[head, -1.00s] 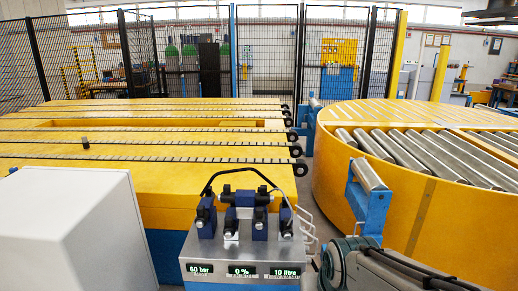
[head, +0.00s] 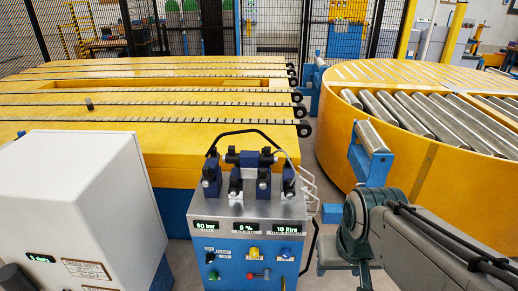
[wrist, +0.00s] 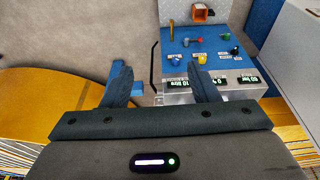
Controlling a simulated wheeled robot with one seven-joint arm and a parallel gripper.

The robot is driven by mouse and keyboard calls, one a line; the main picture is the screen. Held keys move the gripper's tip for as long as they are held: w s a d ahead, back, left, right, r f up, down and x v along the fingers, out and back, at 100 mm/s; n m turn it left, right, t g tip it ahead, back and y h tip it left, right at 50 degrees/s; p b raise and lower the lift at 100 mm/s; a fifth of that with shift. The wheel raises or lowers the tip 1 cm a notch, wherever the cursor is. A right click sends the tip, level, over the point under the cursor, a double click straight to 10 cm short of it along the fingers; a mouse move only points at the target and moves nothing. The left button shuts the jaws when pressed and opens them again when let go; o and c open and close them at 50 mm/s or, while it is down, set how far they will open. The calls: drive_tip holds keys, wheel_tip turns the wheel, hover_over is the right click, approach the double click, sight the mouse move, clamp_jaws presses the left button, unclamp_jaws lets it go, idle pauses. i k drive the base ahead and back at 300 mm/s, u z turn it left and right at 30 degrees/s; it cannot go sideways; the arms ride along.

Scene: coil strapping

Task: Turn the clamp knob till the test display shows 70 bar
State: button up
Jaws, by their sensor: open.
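The blue control panel (head: 238,268) stands at the front centre, under a row of small displays. The left display (head: 205,225) reads 60 bar and is labelled test. A black knob (head: 211,258) sits below it, by small labels, one of which seems to read clamp. The panel shows upside down in the wrist view, with the black knob (wrist: 235,51) right of the fingers. My gripper (wrist: 158,66) is open, with nothing between its fingers. One finger overlaps the panel's edge in the picture; its distance from the panel is unclear. The head view does not show the fingers.
A yellow knob (head: 254,252), a blue knob (head: 287,253), a red lever (head: 258,275) and a green button (head: 213,276) share the panel. A white cabinet (head: 75,205) stands to the left. Yellow conveyor tables (head: 160,170) lie behind. Hydraulic valves (head: 250,170) and hoses top the unit.

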sight(254, 251)
drive_tip(key=u, duration=2)
drive_tip(key=k, duration=1)
drive_tip(key=z, duration=1.9)
drive_tip(key=i, duration=0.5)
